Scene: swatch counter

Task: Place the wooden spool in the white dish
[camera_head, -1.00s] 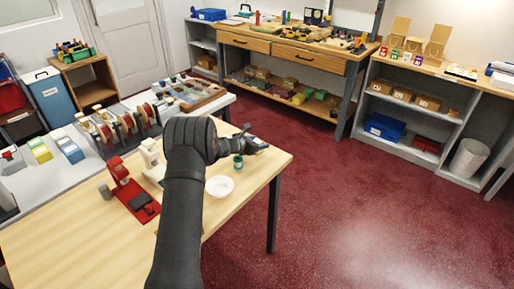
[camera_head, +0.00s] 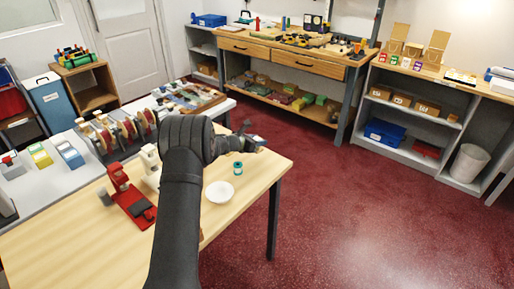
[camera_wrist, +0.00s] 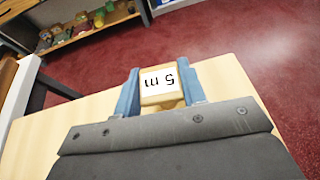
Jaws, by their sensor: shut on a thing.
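My gripper (camera_wrist: 161,78) has its two blue fingers shut on a tan, wood-coloured piece, which I take to be the wooden spool (camera_wrist: 165,99). Its white face reads "5 m", upside down in the wrist view. In the head view my gripper (camera_head: 257,142) is above the far right part of the pale wooden table, partly hidden by my arm. The white dish (camera_head: 218,193) lies on the table, nearer than my gripper and a little left of it. It looks empty.
A small teal spool (camera_head: 238,168) stands between the dish and my gripper. A red device (camera_head: 130,198) and a white device (camera_head: 150,165) stand left of my arm. The wooden table (camera_head: 85,235) has free room at the front, and its right edge is close to the dish.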

